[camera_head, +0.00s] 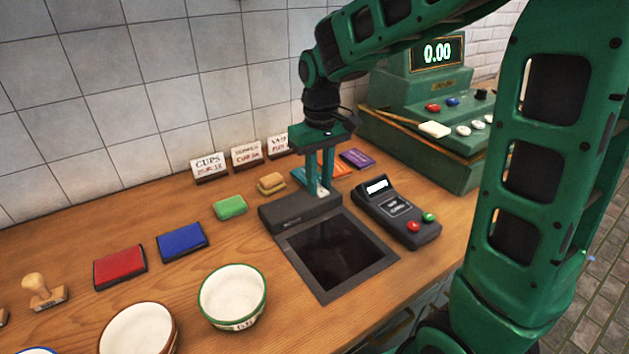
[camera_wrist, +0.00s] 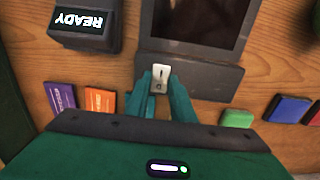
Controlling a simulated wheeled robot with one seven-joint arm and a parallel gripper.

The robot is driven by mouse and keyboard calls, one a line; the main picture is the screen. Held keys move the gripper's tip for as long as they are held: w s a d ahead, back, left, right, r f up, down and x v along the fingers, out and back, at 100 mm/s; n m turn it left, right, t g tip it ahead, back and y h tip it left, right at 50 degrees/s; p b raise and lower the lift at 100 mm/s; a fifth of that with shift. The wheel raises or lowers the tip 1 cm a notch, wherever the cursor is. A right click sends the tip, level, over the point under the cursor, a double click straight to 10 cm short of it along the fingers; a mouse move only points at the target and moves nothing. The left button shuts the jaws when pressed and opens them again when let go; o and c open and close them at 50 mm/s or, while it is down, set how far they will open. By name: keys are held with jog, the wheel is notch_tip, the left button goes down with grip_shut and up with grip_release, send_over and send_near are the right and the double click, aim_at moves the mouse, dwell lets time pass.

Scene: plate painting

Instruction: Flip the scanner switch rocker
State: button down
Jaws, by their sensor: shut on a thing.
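The scanner (camera_head: 297,213) is a dark grey housing with a black glass plate in front, set in the counter; it also shows in the wrist view (camera_wrist: 212,80). Its switch rocker (camera_wrist: 160,73) is a small white piece with dark marks, on the housing's edge. My gripper (camera_wrist: 162,84) points down at the housing, with a teal finger on each side of the rocker and the jaws shut on it. In the head view my gripper (camera_head: 319,190) stands at the back of the housing, and its fingers mostly hide the rocker. The rocker's tilt is hard to tell.
A card terminal (camera_head: 397,212) reading READY in the wrist view stands right of the scanner. A green cash register (camera_head: 420,125) stands behind it. Small signs (camera_head: 247,154) line the wall.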

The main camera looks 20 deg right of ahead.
aim_at(324, 194)
jog(key=shift+s+t, duration=0.25)
jog(key=shift+t, duration=0.65)
jog(key=c, duration=1.5)
grip_release()
jog(key=r, duration=0.3)
jog(key=s+r, duration=0.1)
jog(key=r, duration=0.6)
jog(key=shift+s+d+r, duration=0.2)
jog(key=shift+s+r, duration=0.05)
jog(key=shift+r, duration=0.05)
